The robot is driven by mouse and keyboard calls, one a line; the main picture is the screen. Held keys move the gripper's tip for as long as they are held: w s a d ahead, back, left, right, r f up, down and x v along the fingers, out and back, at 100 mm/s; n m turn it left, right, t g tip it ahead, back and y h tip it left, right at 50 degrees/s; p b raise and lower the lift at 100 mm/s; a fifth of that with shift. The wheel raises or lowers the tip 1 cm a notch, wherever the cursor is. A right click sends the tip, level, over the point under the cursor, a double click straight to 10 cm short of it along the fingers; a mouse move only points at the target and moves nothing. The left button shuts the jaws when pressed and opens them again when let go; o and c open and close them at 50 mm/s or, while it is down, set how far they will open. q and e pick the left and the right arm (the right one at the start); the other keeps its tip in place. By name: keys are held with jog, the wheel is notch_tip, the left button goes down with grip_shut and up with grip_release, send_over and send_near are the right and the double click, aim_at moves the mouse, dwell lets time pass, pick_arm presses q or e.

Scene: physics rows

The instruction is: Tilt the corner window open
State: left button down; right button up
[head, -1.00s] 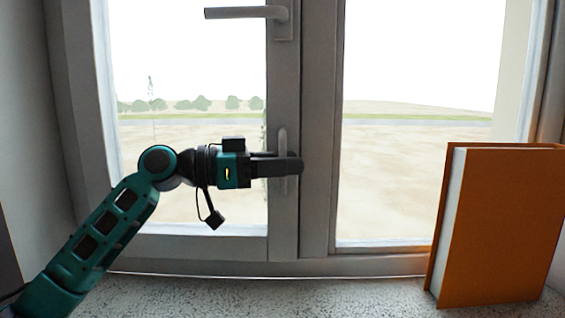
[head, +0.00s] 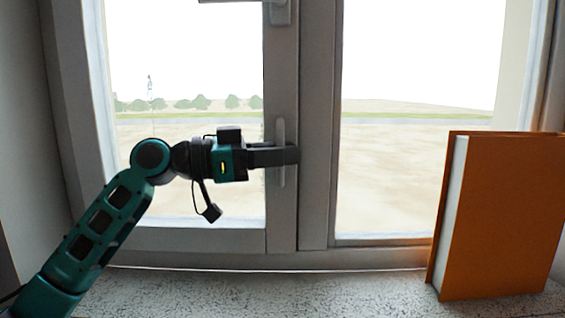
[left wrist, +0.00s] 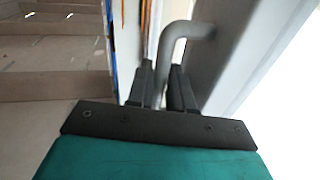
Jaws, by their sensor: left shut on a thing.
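The window's left sash (head: 182,238) has a grey frame and clear glass, and I see no clear gap along its edges. A grey lever handle (head: 281,13) at the picture's top edge lies horizontally, its arm pointing left. Below it is a vertical grey pull handle (head: 281,131) on the same stile. My left gripper (head: 288,155) is shut on the pull handle, its fingers covering the middle. In the left wrist view the bent bar of the pull handle (left wrist: 184,31) passes between the fingers (left wrist: 162,82). My right gripper is out of view.
An orange book (head: 506,215) stands upright on the speckled sill (head: 345,295) at the right, in front of the right pane. The sill between my left arm and the book is clear. A wall (head: 25,130) borders the window at the left.

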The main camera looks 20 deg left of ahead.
pick_arm(q)
jog(key=s, duration=0.2)
jog(key=s+m+b, duration=0.1)
jog(key=shift+s+d+f, duration=0.1)
jog(key=shift+d+f, duration=0.3)
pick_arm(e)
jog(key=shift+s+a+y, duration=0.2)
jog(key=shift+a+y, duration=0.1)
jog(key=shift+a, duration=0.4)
pick_arm(q)
jog(key=c, duration=1.5)
grip_release()
jog(key=shift+o, duration=1.4)
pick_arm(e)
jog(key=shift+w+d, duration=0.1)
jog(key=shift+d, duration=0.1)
pick_arm(q)
jog(key=shift+a, duration=0.1)
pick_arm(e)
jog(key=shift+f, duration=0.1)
